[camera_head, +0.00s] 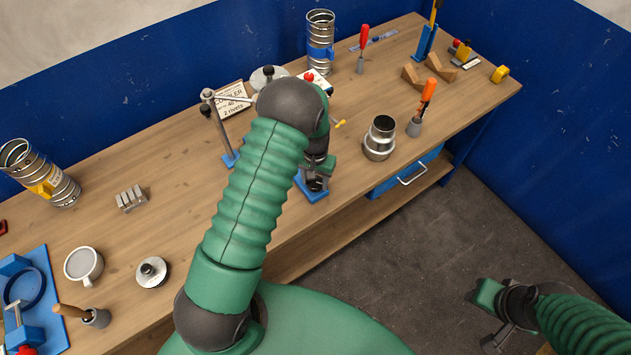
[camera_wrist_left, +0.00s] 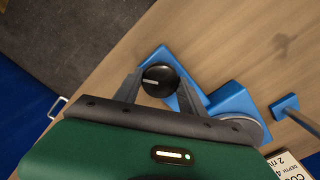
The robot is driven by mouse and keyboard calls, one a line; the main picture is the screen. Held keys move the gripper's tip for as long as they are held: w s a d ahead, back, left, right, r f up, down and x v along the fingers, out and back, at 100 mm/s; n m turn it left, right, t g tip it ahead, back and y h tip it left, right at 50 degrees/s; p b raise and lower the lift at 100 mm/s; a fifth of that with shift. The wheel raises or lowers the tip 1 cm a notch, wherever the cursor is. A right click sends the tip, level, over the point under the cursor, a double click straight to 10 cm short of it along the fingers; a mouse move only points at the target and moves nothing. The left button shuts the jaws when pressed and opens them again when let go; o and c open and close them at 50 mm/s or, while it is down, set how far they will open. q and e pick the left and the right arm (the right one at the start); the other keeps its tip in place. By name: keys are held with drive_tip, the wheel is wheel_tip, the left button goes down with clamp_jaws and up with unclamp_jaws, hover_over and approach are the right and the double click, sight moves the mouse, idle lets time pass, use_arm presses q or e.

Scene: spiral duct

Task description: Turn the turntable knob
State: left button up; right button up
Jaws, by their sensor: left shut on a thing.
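The black round turntable knob (camera_wrist_left: 160,80) has a light line across its face and stands over a blue base (camera_wrist_left: 232,98) in the left wrist view. A grey disc (camera_wrist_left: 252,128) is partly hidden behind my left gripper. My left gripper (camera_wrist_left: 159,84) has one finger on each side of the knob and is shut on it. In the head view my left gripper (camera_head: 317,177) is over the blue base (camera_head: 313,194) at the table's front edge, and my arm hides much of this area. My right gripper (camera_head: 492,317) hangs over the floor, away from the table.
A blue stand with an upright post (camera_head: 222,132) and a card (camera_head: 232,98) are close by, left of my arm. A metal duct collar (camera_head: 380,138) and an orange-handled tool (camera_head: 424,108) stand to the right. A mug (camera_head: 84,265) and a metal block (camera_head: 131,198) lie left.

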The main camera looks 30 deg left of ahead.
use_arm(q)
drive_tip(key=n+b, duration=0.1)
drive_tip(key=n, duration=0.4)
drive_tip(key=shift+w+n, duration=0.15)
drive_tip(key=shift+n, duration=0.15)
drive_tip(key=n, duration=0.6)
drive_tip(key=shift+a+r, duration=0.1)
drive_tip(key=shift+r, duration=0.05)
drive_tip(key=o, duration=1.4)
